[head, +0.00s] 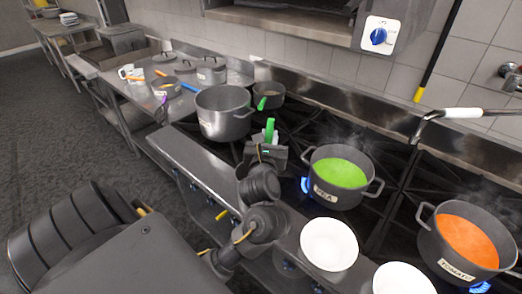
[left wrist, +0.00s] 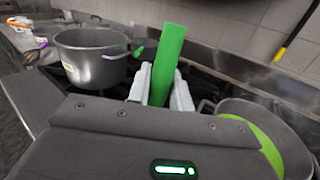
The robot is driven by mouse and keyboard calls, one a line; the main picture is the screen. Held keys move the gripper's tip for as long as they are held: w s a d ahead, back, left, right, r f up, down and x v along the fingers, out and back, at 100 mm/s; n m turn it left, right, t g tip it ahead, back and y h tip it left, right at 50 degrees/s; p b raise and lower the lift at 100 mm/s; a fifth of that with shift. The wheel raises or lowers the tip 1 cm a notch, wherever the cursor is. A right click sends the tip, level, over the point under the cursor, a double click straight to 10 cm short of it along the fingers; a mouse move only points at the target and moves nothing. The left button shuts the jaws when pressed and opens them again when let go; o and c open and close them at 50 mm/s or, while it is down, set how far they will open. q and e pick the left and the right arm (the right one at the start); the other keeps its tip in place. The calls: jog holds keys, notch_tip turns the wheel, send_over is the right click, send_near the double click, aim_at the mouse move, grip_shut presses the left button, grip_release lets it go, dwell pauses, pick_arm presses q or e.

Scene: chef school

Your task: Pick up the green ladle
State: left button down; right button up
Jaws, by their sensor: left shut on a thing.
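My left gripper (head: 268,150) is over the stove, between the large grey pot and the pot of green soup. It is shut on the green handle of the ladle (head: 270,128). In the left wrist view the handle (left wrist: 167,58) stands up, slightly tilted, between the two light grey fingers of the left gripper (left wrist: 161,88). The ladle's lower end is hidden behind the gripper body, so I cannot tell what it touches. My right gripper is not in view.
A large grey pot (head: 222,114) and a small pan (head: 269,92) with a green handle stand behind left. The green soup pot (head: 318,190) and an orange soup pot (head: 432,238) sit over blue flames. A faucet (head: 460,113) juts in at right.

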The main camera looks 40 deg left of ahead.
pick_arm(q)
notch_tip(320, 180, up, 12)
jog(key=p, duration=0.8)
jog(key=shift+r, duration=0.1)
notch_tip(320, 180, up, 6)
jog(key=shift+f, duration=0.1)
